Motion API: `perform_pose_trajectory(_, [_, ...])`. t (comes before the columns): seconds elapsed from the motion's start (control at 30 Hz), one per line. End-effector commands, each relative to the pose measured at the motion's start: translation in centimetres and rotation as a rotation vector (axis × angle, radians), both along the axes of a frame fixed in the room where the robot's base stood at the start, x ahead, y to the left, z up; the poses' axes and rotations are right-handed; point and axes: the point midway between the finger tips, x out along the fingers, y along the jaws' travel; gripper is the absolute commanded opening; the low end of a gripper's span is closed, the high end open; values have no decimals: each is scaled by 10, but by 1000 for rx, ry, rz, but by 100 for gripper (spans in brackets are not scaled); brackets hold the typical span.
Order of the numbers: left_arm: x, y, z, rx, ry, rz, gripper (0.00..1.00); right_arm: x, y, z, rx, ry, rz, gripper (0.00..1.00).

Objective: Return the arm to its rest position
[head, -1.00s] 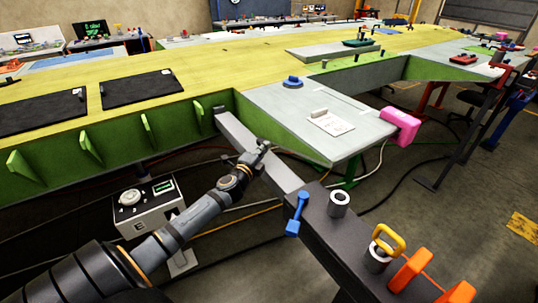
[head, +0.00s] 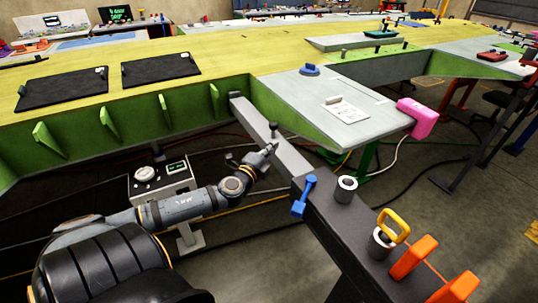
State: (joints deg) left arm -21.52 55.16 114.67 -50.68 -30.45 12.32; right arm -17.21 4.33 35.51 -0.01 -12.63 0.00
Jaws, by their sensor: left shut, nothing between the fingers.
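My left arm comes in from the lower left, its grey links bent at the dark elbow. My left gripper (head: 269,149) is shut and empty, at the end of this arm. In the picture it lies over or just beside the grey beam (head: 288,155) that runs out from the wing. I cannot tell whether it touches the beam. A small dark knob (head: 273,130) shows just beyond the fingertips. My right gripper is not in view.
The yellow-green wing (head: 225,65) fills the back. A dark bench (head: 345,225) at the lower right holds a blue clamp (head: 304,196), grey cylinders, a yellow handle (head: 394,224) and orange brackets (head: 414,257). A control box (head: 163,182) stands behind my forearm. Cables cross the floor.

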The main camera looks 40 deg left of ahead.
Motion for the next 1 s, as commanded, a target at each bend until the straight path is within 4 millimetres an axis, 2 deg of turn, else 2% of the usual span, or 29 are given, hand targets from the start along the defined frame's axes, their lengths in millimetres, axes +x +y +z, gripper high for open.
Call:
perform_pose_trajectory(0.03, [-8,-3,2,5,4,-6,0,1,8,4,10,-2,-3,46])
perform_pose_trajectory(0.1, [-16,-4,3,4,5,-3,0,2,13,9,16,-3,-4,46])
perform_pose_trajectory(0.23, [-25,-5,2,-1,0,-2,0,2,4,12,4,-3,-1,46])
perform_pose_trajectory(0.4, [-27,-6,1,-3,-2,-3,0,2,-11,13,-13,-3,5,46])
perform_pose_trajectory(0.63, [-27,-5,1,-4,-2,-1,0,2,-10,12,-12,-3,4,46])
perform_pose_trajectory(0.7, [-27,2,-6,-13,11,16,0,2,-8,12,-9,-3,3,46])
perform_pose_trajectory(0.77, [-29,17,-23,-33,39,53,0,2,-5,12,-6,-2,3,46])
perform_pose_trajectory(0.87, [-39,58,-76,-105,128,162,0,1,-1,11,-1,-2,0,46])
perform_pose_trajectory(0.9, [-48,76,-106,-147,176,215,0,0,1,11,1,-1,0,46])
perform_pose_trajectory(0.97, [-66,100,-152,-219,248,295,0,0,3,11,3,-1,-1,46])
perform_pose_trajectory(1.0, [-80,112,-183,-267,295,346,0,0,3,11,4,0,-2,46])
